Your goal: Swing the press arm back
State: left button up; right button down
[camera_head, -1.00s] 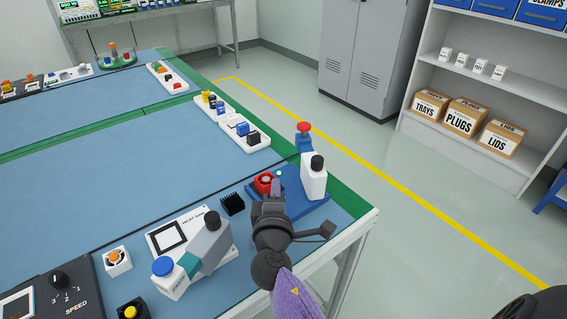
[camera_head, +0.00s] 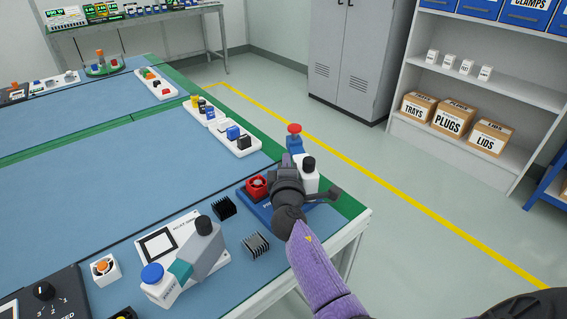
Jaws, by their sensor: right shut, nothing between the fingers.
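The press stands on a blue base plate (camera_head: 258,208) at the near right corner of the table. Its white post (camera_head: 311,181) has a black cap. The blue press arm (camera_head: 294,146) with a red knob (camera_head: 294,128) shows behind the post, pointing to the far side. A red part with a round fan-like top (camera_head: 256,186) sits on the plate. My right gripper (camera_head: 287,160) is shut and empty, left of the post and just in front of the arm. It hides part of both, and I cannot tell whether it touches the arm. My left gripper is not in view.
A black heat sink (camera_head: 223,208) and a grey finned one (camera_head: 256,245) lie left of the press. A white device with a grey arm and blue knob (camera_head: 152,274) stands nearer. White trays (camera_head: 241,148) line the far right edge. The blue mid-table is clear.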

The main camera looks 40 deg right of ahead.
jog(key=shift+s+d+f+m+g+h+b, duration=0.1)
jog(key=shift+d+f+m+g+h+b, duration=0.15)
jog(key=shift+d+h+b, duration=0.2)
jog(key=shift+d+r, duration=0.15)
jog(key=shift+d, duration=0.2)
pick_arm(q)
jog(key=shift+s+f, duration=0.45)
pick_arm(e)
jog(key=shift+r, duration=0.1)
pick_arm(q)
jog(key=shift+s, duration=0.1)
pick_arm(e)
jog(key=shift+s+a, duration=0.15)
jog(key=p+v, duration=0.1)
jog(key=v, duration=0.8)
jog(key=shift+p, duration=0.4)
jog(key=shift+s+a, duration=0.2)
jog(key=shift+a, duration=0.1)
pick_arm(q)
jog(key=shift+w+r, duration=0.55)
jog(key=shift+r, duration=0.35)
